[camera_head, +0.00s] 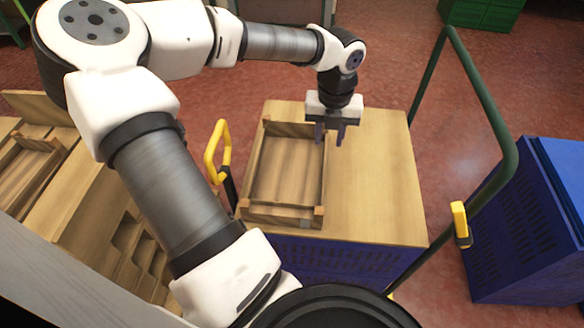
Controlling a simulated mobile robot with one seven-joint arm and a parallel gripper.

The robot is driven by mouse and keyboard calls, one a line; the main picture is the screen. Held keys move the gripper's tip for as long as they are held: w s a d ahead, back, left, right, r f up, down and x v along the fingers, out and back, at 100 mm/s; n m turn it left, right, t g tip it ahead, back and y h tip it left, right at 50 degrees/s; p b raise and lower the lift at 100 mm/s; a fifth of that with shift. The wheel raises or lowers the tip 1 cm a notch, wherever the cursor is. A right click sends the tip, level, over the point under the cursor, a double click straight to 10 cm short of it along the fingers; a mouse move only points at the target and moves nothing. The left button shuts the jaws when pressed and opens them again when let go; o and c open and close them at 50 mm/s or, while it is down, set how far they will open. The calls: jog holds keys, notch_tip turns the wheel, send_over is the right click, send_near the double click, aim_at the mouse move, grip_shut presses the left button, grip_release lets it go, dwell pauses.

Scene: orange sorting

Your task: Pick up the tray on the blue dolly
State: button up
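The wooden tray (247,180) is a shallow, empty box with raised corners. It lies on the left part of a wooden top (380,190) over a blue crate-like base (335,258), which I take for the blue dolly. My gripper (330,134) points down at the tray's far right corner. Its two dark fingers are apart with nothing seen between them. They appear to stand on either side of the line of the tray's right wall; I cannot tell whether they touch it or hang above it.
A green tube handle (493,110) with a yellow clamp (460,224) rises at the right. Another yellow handle (213,150) stands close to the tray's left side. A second blue crate (530,235) is at the right. Wooden boxes (100,215) fill the left. The wooden top is bare right of the tray.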

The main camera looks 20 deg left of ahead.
send_over(325, 169)
jog(key=f, duration=0.3)
jog(key=w+f, duration=0.1)
jog(key=shift+a+f, duration=0.1)
jog(key=shift+f, duration=0.3)
jog(key=shift+s+f+p, duration=0.15)
jog(key=shift+s+f, duration=0.1)
jog(key=shift+f, duration=1.1)
jog(key=shift+s+f+p, duration=0.15)
jog(key=shift+s+f, duration=0.1)
jog(key=shift+f, duration=1.05)
grip_shut()
